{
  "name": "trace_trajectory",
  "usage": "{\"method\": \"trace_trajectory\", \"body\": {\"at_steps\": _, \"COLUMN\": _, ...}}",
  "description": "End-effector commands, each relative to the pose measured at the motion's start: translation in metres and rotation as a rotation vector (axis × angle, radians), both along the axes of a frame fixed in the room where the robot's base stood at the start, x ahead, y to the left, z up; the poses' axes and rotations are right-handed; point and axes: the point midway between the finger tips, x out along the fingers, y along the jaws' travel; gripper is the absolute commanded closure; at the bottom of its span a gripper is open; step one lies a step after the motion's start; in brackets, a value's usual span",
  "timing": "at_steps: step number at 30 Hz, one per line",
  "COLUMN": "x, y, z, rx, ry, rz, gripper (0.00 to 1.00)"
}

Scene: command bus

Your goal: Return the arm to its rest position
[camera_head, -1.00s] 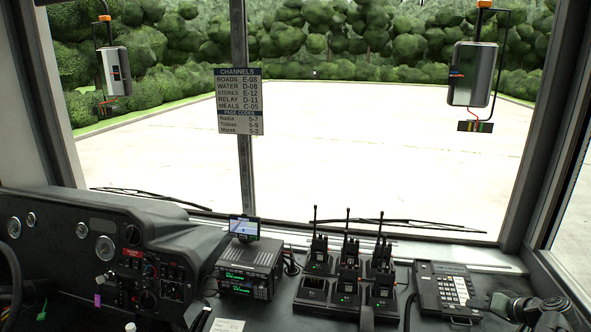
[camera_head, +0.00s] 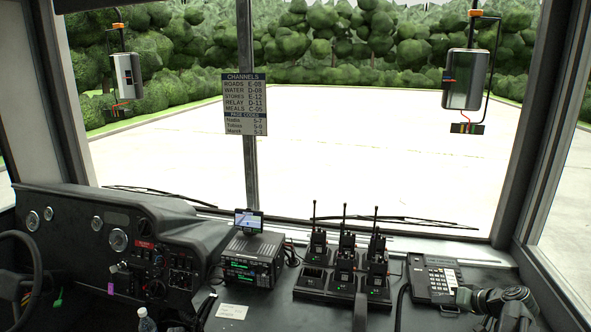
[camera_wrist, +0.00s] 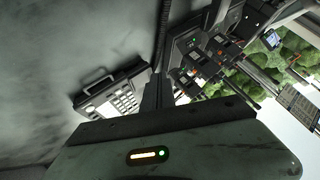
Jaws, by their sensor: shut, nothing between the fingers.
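My gripper (camera_wrist: 158,88) shows in the wrist view as dark fingers, closed together with nothing between them. Below them is my gripper's broad grey housing with a lit orange bar and a green light. Beyond the fingers are a desk phone and radios, with no contact that I can make out. I cannot make out my fingertips there.
The dashboard holds a radio set (camera_head: 252,262), a charger (camera_head: 312,283) with several upright handheld radios, and a keypad phone (camera_head: 433,281). A channels sign (camera_head: 246,102) hangs on the window post.

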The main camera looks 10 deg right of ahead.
Motion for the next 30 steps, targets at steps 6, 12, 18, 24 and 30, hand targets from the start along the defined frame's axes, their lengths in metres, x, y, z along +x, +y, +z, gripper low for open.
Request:
{"method": "trace_trajectory", "body": {"at_steps": 6, "x": 0.045, "y": 0.090, "z": 0.002, "rx": -0.016, "ry": 0.017, "rz": 0.155, "gripper": 1.00}}
{"method": "trace_trajectory", "body": {"at_steps": 12, "x": 0.073, "y": 0.240, "z": -0.012, "rx": -0.088, "ry": 0.117, "rz": 0.407, "gripper": 1.00}}
{"method": "trace_trajectory", "body": {"at_steps": 18, "x": 0.048, "y": 0.377, "z": -0.038, "rx": -0.211, "ry": 0.320, "rz": 0.612, "gripper": 1.00}}
{"method": "trace_trajectory", "body": {"at_steps": 24, "x": -0.002, "y": 0.430, "z": -0.060, "rx": -0.378, "ry": 0.560, "rz": 0.629, "gripper": 1.00}}
{"method": "trace_trajectory", "body": {"at_steps": 30, "x": -0.033, "y": 0.380, "z": -0.069, "rx": -0.474, "ry": 0.773, "rz": 0.390, "gripper": 1.00}}
